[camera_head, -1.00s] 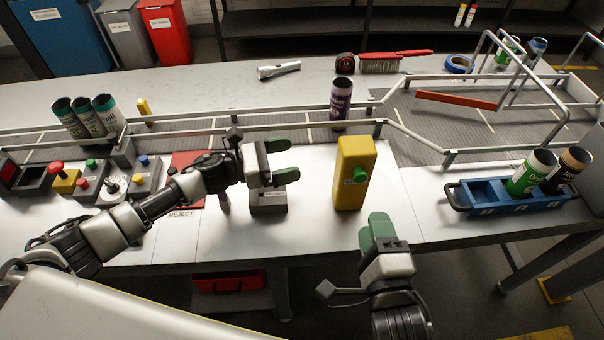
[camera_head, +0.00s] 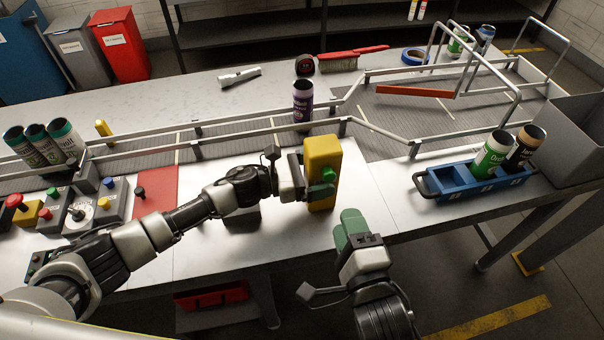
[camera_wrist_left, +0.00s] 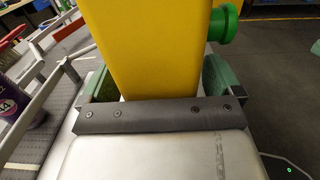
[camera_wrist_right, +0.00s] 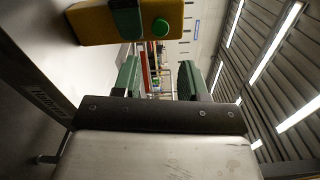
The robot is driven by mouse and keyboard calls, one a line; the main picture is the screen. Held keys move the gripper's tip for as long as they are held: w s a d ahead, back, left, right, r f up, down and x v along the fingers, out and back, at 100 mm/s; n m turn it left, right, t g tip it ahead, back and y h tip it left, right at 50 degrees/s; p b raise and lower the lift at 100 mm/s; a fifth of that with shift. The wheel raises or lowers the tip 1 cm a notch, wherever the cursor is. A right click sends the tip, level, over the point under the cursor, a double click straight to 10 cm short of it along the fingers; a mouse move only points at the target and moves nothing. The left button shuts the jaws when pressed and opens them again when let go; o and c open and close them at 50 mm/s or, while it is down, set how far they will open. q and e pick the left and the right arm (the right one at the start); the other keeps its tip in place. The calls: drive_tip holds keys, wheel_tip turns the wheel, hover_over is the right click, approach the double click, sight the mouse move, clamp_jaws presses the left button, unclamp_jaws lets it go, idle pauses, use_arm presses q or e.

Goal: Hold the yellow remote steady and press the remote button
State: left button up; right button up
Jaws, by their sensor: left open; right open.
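The yellow remote (camera_head: 321,160) stands upright on the white table, with a green button (camera_head: 328,175) on its front face. My left gripper (camera_head: 300,172) is at the remote's left side. In the left wrist view its open green fingers (camera_wrist_left: 158,80) stand on either side of the yellow body, and the green button (camera_wrist_left: 222,22) sticks out just above the right finger. My right gripper (camera_head: 352,226) is open and empty, in front of the remote and lower right of it. In the right wrist view the remote (camera_wrist_right: 97,22) and button (camera_wrist_right: 160,27) lie beyond the fingers.
A blue carrier (camera_head: 455,183) with a green can and a dark can is at right. A control panel with several buttons and a red reject mat (camera_head: 156,190) are at left. The table's front edge lies near my right gripper.

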use_arm(q)
drive_tip(key=shift+w+d, duration=0.1)
drive_tip(key=shift+d, duration=0.15)
drive_tip(key=c, duration=1.3)
use_arm(e)
drive_tip(key=shift+c, duration=0.3)
clamp_jaws()
idle(0.5)
